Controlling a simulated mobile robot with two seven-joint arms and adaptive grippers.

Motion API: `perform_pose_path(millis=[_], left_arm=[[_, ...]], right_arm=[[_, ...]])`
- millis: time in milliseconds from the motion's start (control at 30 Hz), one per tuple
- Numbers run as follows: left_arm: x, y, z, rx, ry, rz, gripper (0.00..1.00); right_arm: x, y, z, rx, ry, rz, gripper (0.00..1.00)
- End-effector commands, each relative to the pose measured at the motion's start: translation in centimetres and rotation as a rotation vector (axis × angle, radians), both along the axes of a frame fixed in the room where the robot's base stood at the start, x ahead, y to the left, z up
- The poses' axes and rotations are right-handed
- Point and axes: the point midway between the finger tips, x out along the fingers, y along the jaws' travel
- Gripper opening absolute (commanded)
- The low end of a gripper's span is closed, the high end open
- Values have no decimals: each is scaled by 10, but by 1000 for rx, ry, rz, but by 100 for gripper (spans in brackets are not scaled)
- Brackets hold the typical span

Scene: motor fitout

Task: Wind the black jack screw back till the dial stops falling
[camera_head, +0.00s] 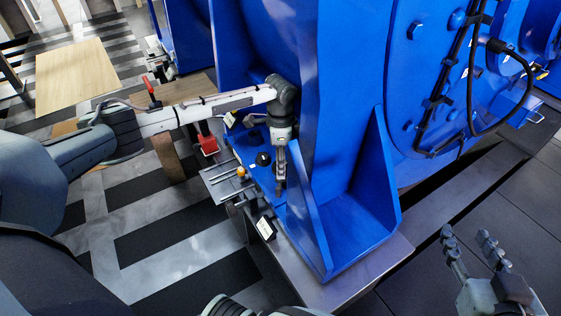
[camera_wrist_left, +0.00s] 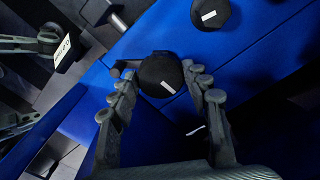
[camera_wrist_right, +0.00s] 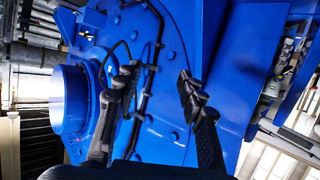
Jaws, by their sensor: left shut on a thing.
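My left gripper (camera_head: 280,185) reaches down beside the blue motor foot. In the left wrist view its fingers (camera_wrist_left: 158,82) are shut on either side of a round black screw head with a small white mark, the black jack screw (camera_wrist_left: 160,74). In the head view the gripper hides that head. A small black box with a white face (camera_head: 265,228), perhaps the dial, stands near the base edge; it also shows in the left wrist view (camera_wrist_left: 66,52), its reading too small to tell. My right gripper (camera_head: 470,245) is open and empty; the right wrist view shows its spread fingers (camera_wrist_right: 157,78).
A second black knob (camera_head: 263,158) sits on the blue base, also in the left wrist view (camera_wrist_left: 210,13). A grey tray (camera_head: 217,187) with rods and an orange knob (camera_head: 241,172) lies left of the gripper. The blue motor (camera_head: 350,80) walls the right side.

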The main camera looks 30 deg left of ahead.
Motion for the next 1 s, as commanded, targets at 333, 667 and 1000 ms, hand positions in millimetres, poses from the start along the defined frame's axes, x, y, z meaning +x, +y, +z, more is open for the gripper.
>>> perform_pose_path(millis=[333, 667, 1000], left_arm=[[0, -1, 3, -1, 0, 88, 18], [0, -1, 4, -2, 1, 208, 18], [0, -1, 1, -2, -1, 272, 18]], right_arm=[[-43, -61, -63, -151, 385, -108, 40], [-104, -118, -111, -257, 750, -217, 40], [-128, -136, -132, -285, 881, -254, 40]])
